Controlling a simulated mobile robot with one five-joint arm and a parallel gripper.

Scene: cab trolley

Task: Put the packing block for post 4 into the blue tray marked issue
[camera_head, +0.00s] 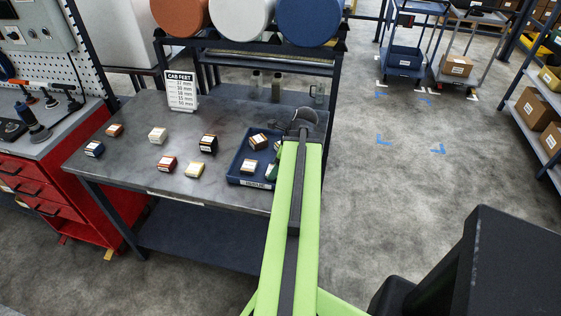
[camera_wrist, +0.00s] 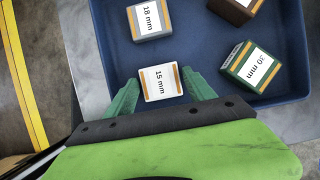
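A white-topped block with orange edges, marked 15 mm (camera_wrist: 161,83), sits in the wrist view at the near side of the blue tray (camera_wrist: 106,22). My gripper (camera_wrist: 160,76) has its green fingers on either side of this block, with narrow gaps, so it looks open. In the head view the blue tray (camera_head: 238,178) with a front label lies at the table's right end, and my gripper (camera_head: 274,165) is low at its right side. The tray also holds a grey 18 mm block (camera_wrist: 150,18), a green 30 mm block (camera_wrist: 252,66) and a brown block (camera_wrist: 236,8).
A CAB FEET sign (camera_head: 181,90) stands at the table's back; its small lines are hard to read. Open floor lies to the right.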

